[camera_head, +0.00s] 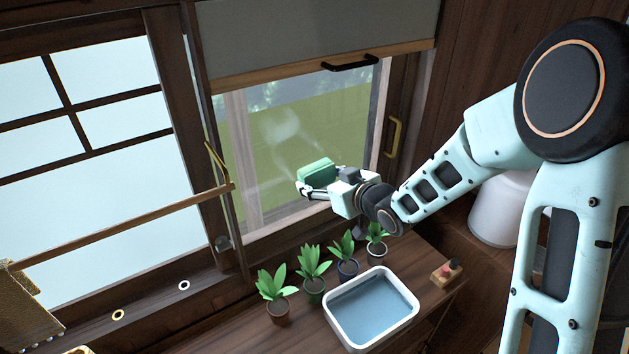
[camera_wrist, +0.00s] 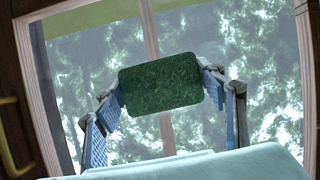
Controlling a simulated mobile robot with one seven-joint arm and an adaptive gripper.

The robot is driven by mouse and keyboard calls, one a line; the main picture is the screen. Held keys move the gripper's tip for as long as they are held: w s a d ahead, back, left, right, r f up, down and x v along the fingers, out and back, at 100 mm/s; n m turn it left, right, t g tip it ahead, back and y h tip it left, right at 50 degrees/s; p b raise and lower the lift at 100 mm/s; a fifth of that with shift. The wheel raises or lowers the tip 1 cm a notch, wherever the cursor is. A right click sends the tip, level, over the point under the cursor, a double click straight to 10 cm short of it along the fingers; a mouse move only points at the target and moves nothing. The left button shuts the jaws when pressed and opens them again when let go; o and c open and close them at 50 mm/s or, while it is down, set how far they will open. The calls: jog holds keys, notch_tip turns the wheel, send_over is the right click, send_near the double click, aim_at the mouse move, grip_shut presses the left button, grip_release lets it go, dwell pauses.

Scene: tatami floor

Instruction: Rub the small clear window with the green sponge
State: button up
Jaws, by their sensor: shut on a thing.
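The green sponge (camera_head: 316,171) is held by my gripper (camera_head: 312,189) in front of the small clear window (camera_head: 345,115). In the wrist view the dark green sponge (camera_wrist: 160,84) sits between the two blue-padded fingers of my gripper (camera_wrist: 162,92), with the window glass (camera_wrist: 205,40) behind it. I cannot tell whether the sponge touches the glass. A whitish smear shows on the glass above and left of the sponge in the head view. A grey blind with a black handle covers the window's upper part.
Several potted plants (camera_head: 313,262) stand on the wooden counter below the window, beside a white basin (camera_head: 371,308) of water. A small wooden block with bottles (camera_head: 446,272) is to the right. A brass handle (camera_head: 394,137) is on the right frame. A wooden bar (camera_head: 120,228) crosses the left.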

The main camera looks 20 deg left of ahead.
aim_at(332, 176)
jog(key=shift+w+d+r+p, duration=0.1)
jog(key=shift+w+d+p, duration=0.2)
jog(key=shift+w+d, duration=0.45)
jog(key=shift+w+d+p, duration=0.25)
jog(key=shift+w+d, duration=0.3)
jog(key=shift+w, duration=0.3)
jog(key=shift+s+a+b, duration=0.3)
jog(key=shift+s+b, duration=0.05)
jog(key=shift+b, duration=0.15)
jog(key=shift+s+a+b, duration=0.75)
jog(key=shift+s+a, duration=0.25)
jog(key=shift+s, duration=0.25)
jog(key=shift+s+a+f+b, duration=0.25)
jog(key=shift+s+a+b, duration=0.3)
jog(key=shift+s+b, duration=0.1)
jog(key=shift+s+a+r+b, duration=0.2)
jog(key=shift+s+a+b, duration=0.35)
jog(key=shift+s+a, duration=0.25)
jog(key=shift+s+d+p, duration=0.2)
jog(key=shift+s+d, duration=0.75)
jog(key=shift+d, duration=0.2)
jog(key=shift+s+d+p, duration=0.2)
jog(key=shift+s+d, duration=0.75)
jog(key=shift+d, duration=0.2)
